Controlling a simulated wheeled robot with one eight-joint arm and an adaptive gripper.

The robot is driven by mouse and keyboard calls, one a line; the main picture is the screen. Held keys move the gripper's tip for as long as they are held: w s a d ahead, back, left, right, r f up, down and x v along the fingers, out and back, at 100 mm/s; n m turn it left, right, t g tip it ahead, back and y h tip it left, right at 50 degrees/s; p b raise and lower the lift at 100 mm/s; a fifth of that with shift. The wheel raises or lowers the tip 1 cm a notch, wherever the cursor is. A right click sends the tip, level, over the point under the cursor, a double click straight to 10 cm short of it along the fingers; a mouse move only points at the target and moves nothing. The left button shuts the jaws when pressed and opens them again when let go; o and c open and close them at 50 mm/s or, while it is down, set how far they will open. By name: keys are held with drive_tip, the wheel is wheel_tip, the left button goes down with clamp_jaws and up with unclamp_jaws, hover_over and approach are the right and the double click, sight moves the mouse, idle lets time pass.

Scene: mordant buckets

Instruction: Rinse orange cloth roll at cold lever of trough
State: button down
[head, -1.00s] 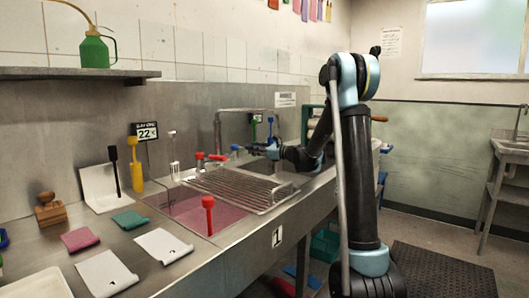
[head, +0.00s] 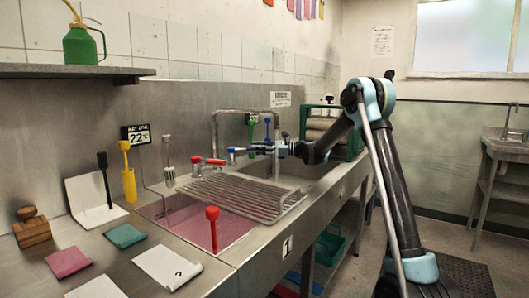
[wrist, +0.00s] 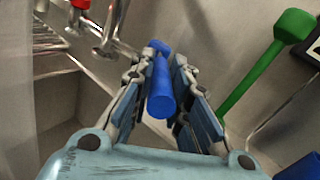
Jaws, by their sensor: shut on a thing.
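The cold lever is the blue handle (wrist: 161,90), between my fingers in the wrist view; its blue end (head: 234,151) also shows in the head view. My gripper (head: 252,149) is shut on this blue lever. In the wrist view, the fingers of my gripper (wrist: 160,72) lie on both sides of the handle. The steel trough (head: 312,172) has a bent tap pipe (head: 214,132) over it. A red lever (head: 208,161) is to the left of the blue one. I cannot make out an orange cloth roll in either view.
A wire rack (head: 235,190) lies over part of the trough, beside a pink bath (head: 180,222). A red-knobbed stick (head: 212,214) stands at the front. A roller wringer (head: 345,128) stands at the right end.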

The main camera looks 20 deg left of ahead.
drive_tip(key=shift+w+r, duration=0.1)
drive_tip(key=c, duration=1.5)
unclamp_jaws()
drive_tip(key=shift+d, duration=0.1)
drive_tip(key=d, duration=0.4)
drive_tip(key=w+d, duration=0.1)
drive_tip(key=d, duration=0.2)
drive_tip(key=w+d, duration=0.1)
drive_tip(key=d, duration=0.3)
drive_tip(key=shift+w+d, duration=0.15)
drive_tip(key=shift+d, duration=0.15)
